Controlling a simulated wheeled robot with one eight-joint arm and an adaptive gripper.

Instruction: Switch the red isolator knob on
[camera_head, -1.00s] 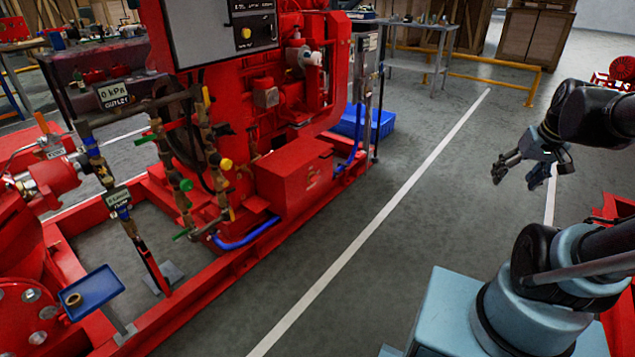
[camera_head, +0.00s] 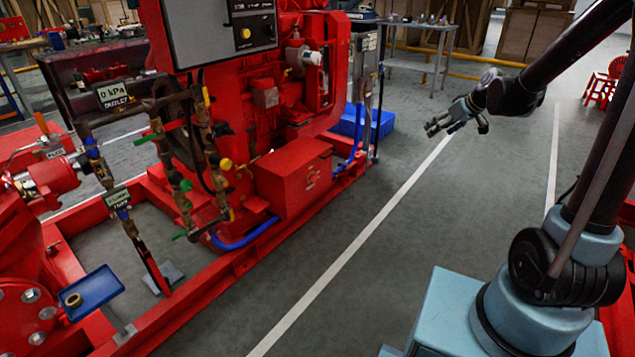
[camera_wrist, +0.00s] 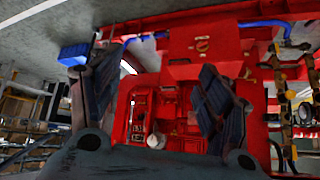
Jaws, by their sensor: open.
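The red isolator knob appears to be the small round fitting (camera_head: 312,179) on the red box (camera_head: 285,183) low on the pumpset. It also shows in the wrist view as a small red round knob (camera_wrist: 203,44) on the red box face, above and between my fingers. Its setting is too small to read. My gripper (camera_head: 455,124) is open and empty in the air over the floor, to the right of the box and well apart from it. In the wrist view my two dark fingers (camera_wrist: 152,80) stand widely spread, with red machinery between and behind them.
Brass pipework with valves (camera_head: 203,150) stands left of the box. A blue crate (camera_head: 362,124) lies behind it. Grey floor (camera_head: 370,255) is clear between my base and the skid.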

